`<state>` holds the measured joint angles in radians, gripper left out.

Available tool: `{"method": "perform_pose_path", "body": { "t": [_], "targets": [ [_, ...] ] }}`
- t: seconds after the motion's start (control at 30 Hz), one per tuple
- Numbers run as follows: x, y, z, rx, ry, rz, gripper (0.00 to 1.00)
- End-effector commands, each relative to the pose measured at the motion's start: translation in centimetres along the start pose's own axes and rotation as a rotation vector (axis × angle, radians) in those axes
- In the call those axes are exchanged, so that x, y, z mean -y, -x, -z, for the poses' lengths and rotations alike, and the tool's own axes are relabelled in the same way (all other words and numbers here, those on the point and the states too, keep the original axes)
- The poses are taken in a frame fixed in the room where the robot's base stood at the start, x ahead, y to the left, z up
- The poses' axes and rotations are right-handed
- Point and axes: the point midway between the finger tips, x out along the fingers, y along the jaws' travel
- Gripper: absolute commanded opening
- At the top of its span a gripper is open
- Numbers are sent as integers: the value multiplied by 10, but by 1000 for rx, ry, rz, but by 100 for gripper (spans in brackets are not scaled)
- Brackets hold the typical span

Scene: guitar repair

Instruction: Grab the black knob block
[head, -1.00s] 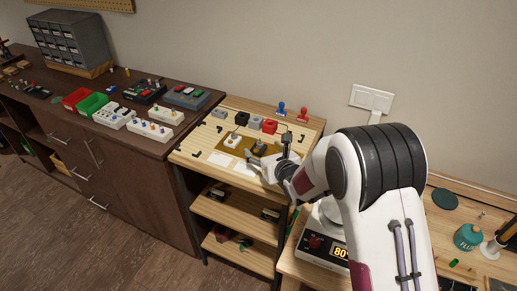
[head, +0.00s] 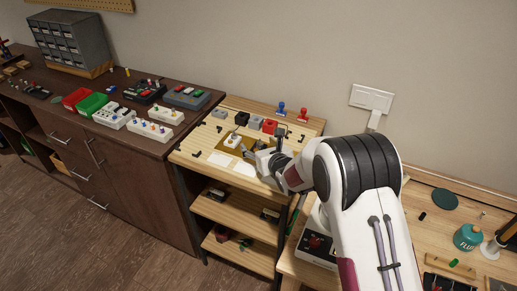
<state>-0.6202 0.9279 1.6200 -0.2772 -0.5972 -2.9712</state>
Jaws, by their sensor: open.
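My gripper (head: 259,153) is open, low over the light wooden bench top (head: 199,143). It sits at the right part of a tan mat (head: 220,159). A small dark shape shows at the gripper's fingers; it may be the black knob block, but the gripper largely covers it and I cannot tell whether they touch. A white block with a dark knob (head: 233,140) stands on the mat, just left of my gripper. A dark block (head: 241,118) stands in the row behind; no knob on it can be made out.
Grey blocks (head: 218,114) and a red block (head: 269,126) stand behind the mat. Blue (head: 281,108) and red (head: 303,115) stamp-like pieces stand at the back edge. White sheets (head: 220,159) lie in front. A dark cabinet top (head: 150,150) with switch boxes is at left.

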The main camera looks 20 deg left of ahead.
Motion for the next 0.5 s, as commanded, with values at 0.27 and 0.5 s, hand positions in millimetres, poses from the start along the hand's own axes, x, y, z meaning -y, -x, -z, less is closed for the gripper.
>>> {"method": "perform_pose_path", "body": {
  "t": [0.27,0.5],
  "targets": [
    [0,0,0,0,0,0,57],
    [0,0,0,1,0,0,25]
  ]
}}
